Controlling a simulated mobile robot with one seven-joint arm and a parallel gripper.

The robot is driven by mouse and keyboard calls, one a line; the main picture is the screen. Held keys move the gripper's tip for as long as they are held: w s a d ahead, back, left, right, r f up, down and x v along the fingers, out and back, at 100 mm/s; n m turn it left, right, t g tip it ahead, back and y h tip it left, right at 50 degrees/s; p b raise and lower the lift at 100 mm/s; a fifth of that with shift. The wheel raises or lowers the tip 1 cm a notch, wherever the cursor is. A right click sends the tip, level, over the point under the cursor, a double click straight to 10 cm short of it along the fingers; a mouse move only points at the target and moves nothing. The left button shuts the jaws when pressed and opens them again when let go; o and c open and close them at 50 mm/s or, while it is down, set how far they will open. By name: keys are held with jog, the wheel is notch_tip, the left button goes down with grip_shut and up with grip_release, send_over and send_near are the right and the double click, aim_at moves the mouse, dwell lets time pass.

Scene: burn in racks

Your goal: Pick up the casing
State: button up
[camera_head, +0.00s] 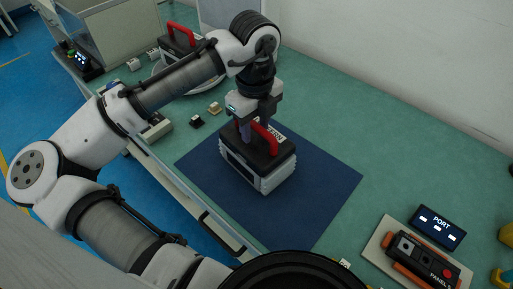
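The casing (262,172) is a white, ribbed box with a black top and a red handle (269,137). It stands upright on a dark blue mat (318,192) on the green bench. My gripper (254,133) points straight down right over the casing, with its fingers at the red handle. The fingers partly hide the handle. I cannot tell whether they are closed on it or only around it.
A second unit with a red handle (182,33) stands at the back left. A black and orange panel (426,259) and a PORT display (437,227) are at the front right. Small black and tan blocks (197,121) lie left of the mat. The mat's right part is clear. A wall runs behind.

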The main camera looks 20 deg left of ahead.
jog(key=shift+f, duration=0.1)
jog(key=shift+c, duration=0.3)
grip_shut()
dwell(1.1)
